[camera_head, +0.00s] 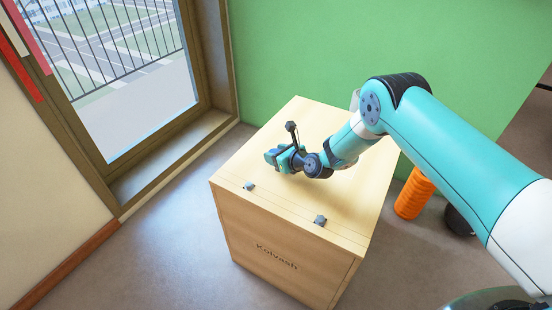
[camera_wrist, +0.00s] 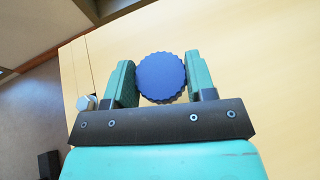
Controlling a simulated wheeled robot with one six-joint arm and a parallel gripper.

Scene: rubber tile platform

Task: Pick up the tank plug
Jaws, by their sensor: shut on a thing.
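The tank plug (camera_wrist: 161,77) is a round dark blue disc with a ridged edge, seen in the wrist view. My gripper (camera_wrist: 160,80) is shut on it, with one teal finger on each side touching its rim. In the head view my gripper (camera_head: 272,156) is over the top of the wooden cabinet (camera_head: 330,170), towards its left side. The plug is mostly hidden there by the fingers. I cannot tell whether the plug touches the cabinet top.
An orange ribbed cylinder (camera_head: 414,194) and a dark round object (camera_head: 459,220) stand on the floor to the right. A green wall (camera_head: 300,50) rises behind. The cabinet top's front part is mostly clear.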

